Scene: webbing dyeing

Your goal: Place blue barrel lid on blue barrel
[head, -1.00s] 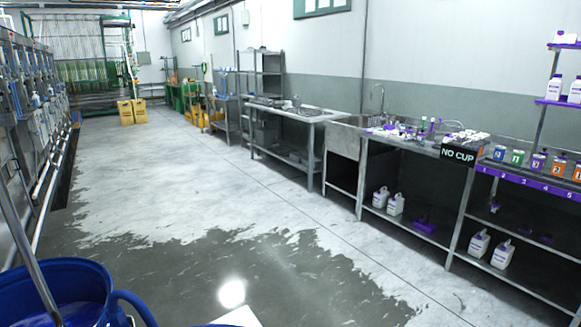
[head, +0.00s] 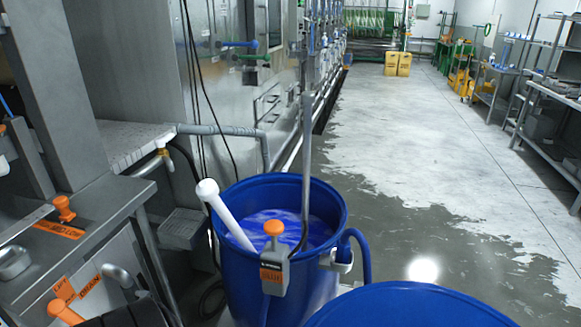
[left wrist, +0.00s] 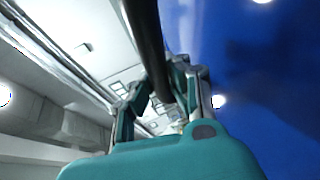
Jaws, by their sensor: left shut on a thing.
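The blue barrel (head: 240,265) stands upright at the middle of the head view. Its top is open and shows blue-violet liquid. A white paddle-like handle (head: 225,212) and a metal pipe rise from inside it. The blue barrel lid (head: 410,308) shows as a rounded blue edge at the bottom of the head view, in front and to the right of the barrel, apart from its rim in the picture. In the left wrist view the lid (left wrist: 255,80) fills the right side. My left gripper (left wrist: 165,92) is shut on it at a dark bar. My right gripper is out of view.
An orange-knobbed valve box (head: 274,262) and a blue hose (head: 360,255) sit at the barrel's near side. Steel machinery (head: 130,90) stands to the left. Yellow crates (head: 398,64) are far back. Wet floor on the right is clear.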

